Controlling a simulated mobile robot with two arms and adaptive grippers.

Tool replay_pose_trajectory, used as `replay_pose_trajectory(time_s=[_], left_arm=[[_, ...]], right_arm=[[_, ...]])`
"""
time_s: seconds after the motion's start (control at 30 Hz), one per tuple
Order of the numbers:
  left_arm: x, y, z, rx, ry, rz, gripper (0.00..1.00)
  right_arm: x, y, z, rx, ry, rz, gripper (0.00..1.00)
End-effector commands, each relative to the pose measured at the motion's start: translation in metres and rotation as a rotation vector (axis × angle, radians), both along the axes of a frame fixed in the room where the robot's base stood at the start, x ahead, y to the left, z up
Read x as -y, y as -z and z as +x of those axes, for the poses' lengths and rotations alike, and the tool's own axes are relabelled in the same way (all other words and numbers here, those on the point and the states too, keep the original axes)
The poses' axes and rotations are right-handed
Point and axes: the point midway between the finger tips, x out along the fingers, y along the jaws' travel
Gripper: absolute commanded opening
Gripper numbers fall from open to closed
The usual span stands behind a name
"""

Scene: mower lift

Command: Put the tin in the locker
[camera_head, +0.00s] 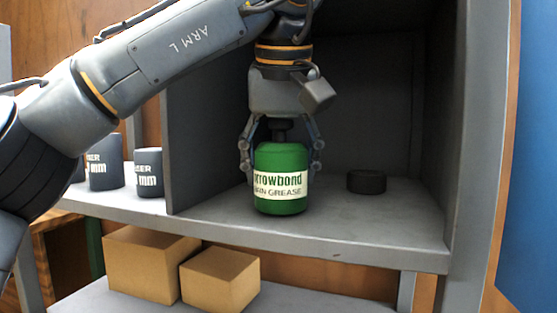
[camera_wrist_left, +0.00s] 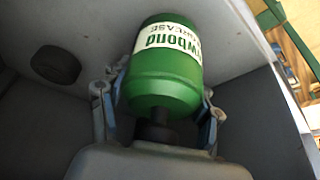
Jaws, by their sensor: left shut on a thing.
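The tin (camera_head: 281,160) is green with a white label reading "arrowbond ... GREASE" and a dark neck on top. It is upright inside the open grey locker compartment (camera_head: 345,225), at or just above its floor; I cannot tell if it touches. My left gripper (camera_head: 281,158) comes down from above with a finger on each side of the tin and is shut on it. In the left wrist view the tin (camera_wrist_left: 166,75) sits between the two fingers (camera_wrist_left: 160,110). My right gripper is not in view.
A dark round puck (camera_head: 366,181) lies on the compartment floor to the right of the tin. A grey divider (camera_head: 205,150) stands at the left, with dark labelled cups (camera_head: 148,172) beyond it. Cardboard boxes (camera_head: 220,278) sit on the lower shelf. Floor between tin and puck is clear.

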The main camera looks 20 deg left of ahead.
Motion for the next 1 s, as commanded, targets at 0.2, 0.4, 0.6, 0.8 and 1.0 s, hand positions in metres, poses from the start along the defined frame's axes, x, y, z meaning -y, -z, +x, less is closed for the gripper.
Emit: replay_pose_trajectory(time_s=[0.2, 0.4, 0.6, 0.8, 1.0], left_arm=[[-0.011, -0.003, 0.032, -0.002, -0.001, -0.003, 0.12], [-0.016, 0.005, 0.041, 0.001, 0.000, -0.003, 0.12], [-0.016, 0.006, 0.040, 0.002, -0.002, -0.003, 0.12], [-0.016, 0.010, 0.040, 0.002, -0.001, -0.003, 0.12], [-0.016, 0.010, 0.040, 0.001, -0.001, -0.002, 0.86]], right_arm=[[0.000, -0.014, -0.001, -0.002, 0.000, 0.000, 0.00], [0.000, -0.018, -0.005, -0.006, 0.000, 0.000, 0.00], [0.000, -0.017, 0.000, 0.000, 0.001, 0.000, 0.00], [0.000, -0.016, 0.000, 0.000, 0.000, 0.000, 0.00], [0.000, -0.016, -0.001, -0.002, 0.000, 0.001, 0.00]])
